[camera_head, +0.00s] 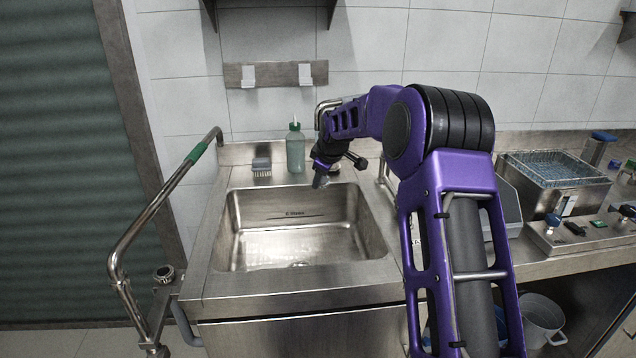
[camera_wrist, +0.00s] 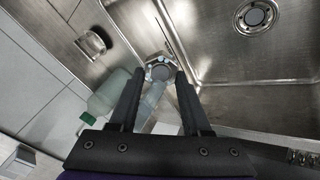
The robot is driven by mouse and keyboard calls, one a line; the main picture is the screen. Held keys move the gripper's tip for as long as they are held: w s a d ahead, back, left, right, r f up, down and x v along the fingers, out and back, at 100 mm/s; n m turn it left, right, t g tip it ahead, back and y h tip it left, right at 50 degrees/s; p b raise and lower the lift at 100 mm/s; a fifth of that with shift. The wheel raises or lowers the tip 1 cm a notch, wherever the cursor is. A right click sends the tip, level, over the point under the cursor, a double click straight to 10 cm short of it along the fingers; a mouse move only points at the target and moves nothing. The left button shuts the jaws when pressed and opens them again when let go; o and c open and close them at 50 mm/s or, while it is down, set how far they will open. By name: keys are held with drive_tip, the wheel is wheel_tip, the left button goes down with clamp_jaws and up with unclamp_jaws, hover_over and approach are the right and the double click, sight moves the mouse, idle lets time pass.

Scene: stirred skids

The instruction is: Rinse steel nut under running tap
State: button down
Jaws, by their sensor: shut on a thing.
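My gripper (camera_wrist: 158,80) is shut on the steel nut (camera_wrist: 160,68), a grey hexagonal ring held at the fingertips in the wrist view. In the head view my gripper (camera_head: 320,181) hangs at the back edge of the steel sink (camera_head: 205,270), right of its middle; the nut is too small there to tell clearly. The chrome tap (camera_head: 325,108) shows partly behind my arm. A pale, clear shape lies between the fingers in the wrist view; I cannot tell if it is water. The sink's drain (camera_wrist: 256,15) is at the upper right there.
A bent steel rail (camera_head: 150,215) rises at left. A basket-topped tank (camera_head: 555,180) stands at right. The basin is empty.

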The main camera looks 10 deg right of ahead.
drive_tip(key=s+d+b, duration=0.1)
drive_tip(key=s+d, duration=0.3)
drive_tip(key=d, duration=0.2)
drive_tip(key=shift+s+d+b, duration=0.25)
drive_tip(key=shift+s+b, duration=0.1)
idle(1.0)
drive_tip(key=s+d+r+p, duration=0.2)
drive_tip(key=d+r, duration=0.1)
drive_tip(key=r, duration=0.2)
drive_tip(key=shift+d+p, duration=0.15)
drive_tip(key=shift+p, duration=0.25)
drive_tip(key=shift+s, duration=0.1)
idle(0.6)
